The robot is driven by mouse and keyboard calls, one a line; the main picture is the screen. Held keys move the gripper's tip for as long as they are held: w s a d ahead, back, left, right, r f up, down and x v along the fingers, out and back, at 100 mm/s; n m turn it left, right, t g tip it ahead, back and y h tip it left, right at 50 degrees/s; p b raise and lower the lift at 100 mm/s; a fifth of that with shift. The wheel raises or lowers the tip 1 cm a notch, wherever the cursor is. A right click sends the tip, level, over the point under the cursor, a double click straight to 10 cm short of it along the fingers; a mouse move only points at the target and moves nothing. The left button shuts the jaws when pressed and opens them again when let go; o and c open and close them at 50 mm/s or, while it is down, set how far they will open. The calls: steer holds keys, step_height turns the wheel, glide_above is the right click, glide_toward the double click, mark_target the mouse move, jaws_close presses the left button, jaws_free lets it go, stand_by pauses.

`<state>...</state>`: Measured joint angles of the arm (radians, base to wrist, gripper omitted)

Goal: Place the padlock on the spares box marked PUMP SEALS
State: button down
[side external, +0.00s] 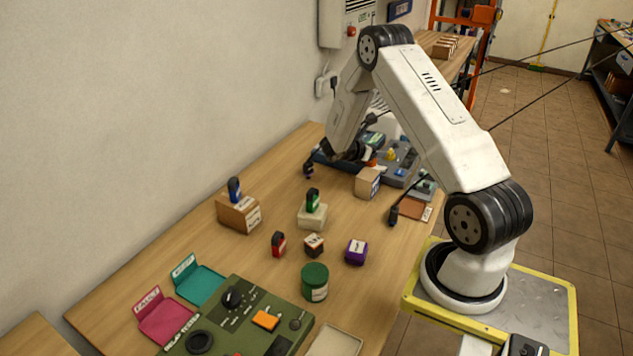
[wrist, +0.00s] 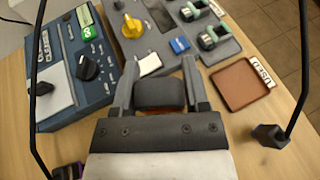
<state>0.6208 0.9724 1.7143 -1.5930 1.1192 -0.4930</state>
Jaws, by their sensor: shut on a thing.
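My gripper (wrist: 160,88) is shut in the wrist view on a dark, rounded block-like thing (wrist: 160,95) with a sliver of orange below it. I cannot tell for sure that this is the padlock; most of it is hidden. In the side view an orange patch (side external: 371,163) shows near my gripper's end. Three labelled boxes stand on the table: a brown box (side external: 233,213) with a blue-topped item on it, a cream box (side external: 312,217) with a green-topped item on it, and a bare-topped tan box (side external: 367,184). Their labels are too small to read.
A blue control unit (wrist: 85,65) and a grey panel (wrist: 170,40) with knobs lie ahead of my gripper. A brown tray (wrist: 240,84) is to the right. A green tin (side external: 314,282), small boxes, and a green panel (side external: 262,295) occupy the nearer table.

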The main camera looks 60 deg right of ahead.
steer(key=shift+f, duration=1.45)
steer(key=shift+f, duration=0.15)
steer(key=shift+c, duration=0.5)
jaws_free()
steer(key=shift+r, duration=0.2)
steer(key=v, duration=1.2)
steer(key=shift+a+f, duration=0.1)
